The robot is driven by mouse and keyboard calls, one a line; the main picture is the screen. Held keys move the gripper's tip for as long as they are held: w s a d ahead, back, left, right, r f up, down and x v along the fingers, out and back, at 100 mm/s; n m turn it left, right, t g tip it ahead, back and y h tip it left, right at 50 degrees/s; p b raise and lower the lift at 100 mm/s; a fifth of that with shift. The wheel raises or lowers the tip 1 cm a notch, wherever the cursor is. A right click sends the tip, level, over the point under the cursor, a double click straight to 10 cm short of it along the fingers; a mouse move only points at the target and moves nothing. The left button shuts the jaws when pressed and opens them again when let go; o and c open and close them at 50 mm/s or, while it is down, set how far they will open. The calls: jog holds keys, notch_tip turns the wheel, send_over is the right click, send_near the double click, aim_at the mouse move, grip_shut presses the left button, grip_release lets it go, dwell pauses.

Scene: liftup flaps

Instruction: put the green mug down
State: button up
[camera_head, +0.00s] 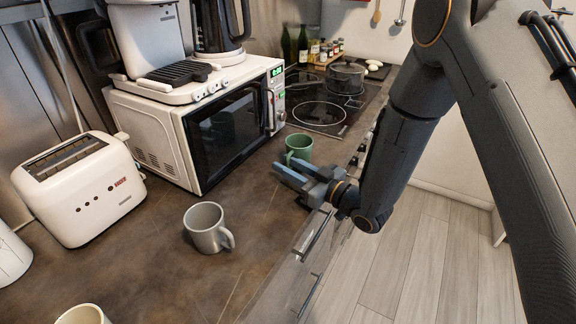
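The green mug (299,147) stands upright on the dark counter (262,215), right of the microwave's front. Its handle shows on its left side, toward the microwave. My gripper (284,172) is in front of the mug, low over the counter near its front edge, with the fingers pointing left. The two fingers look parted, with nothing seen between them. They cover the lower part of the mug from this view. I cannot tell whether a finger touches the mug.
A grey mug (205,228) stands nearer on the counter. A white microwave (150,130) with appliances on top is behind it, and a toaster (80,190) is at left. A cream mug (83,315) is at the bottom edge. A pot (346,77) sits on the cooktop (318,113).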

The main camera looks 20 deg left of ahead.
jog(key=shift+r, duration=0.15)
jog(key=b+v, duration=0.3)
jog(key=v, duration=0.9)
jog(key=w+d+f+m+t+h, duration=0.2)
jog(key=w+d+m+h, duration=0.2)
jog(key=d+h, duration=0.5)
jog(key=w+d+f+m+t+h, duration=0.1)
jog(key=w+d+m+h, duration=0.3)
jog(key=d, duration=0.8)
jog(key=s+d+m+g+h, duration=0.35)
jog(key=s+d, duration=0.35)
jog(key=d, duration=0.5)
jog(key=s+d+r+m+g, duration=0.2)
jog(key=s+r+m+g, duration=0.1)
jog(key=s, duration=0.9)
jog(key=shift+s+d+g+h, duration=0.2)
jog(key=shift+g+h, duration=0.25)
jog(key=shift+g, duration=0.1)
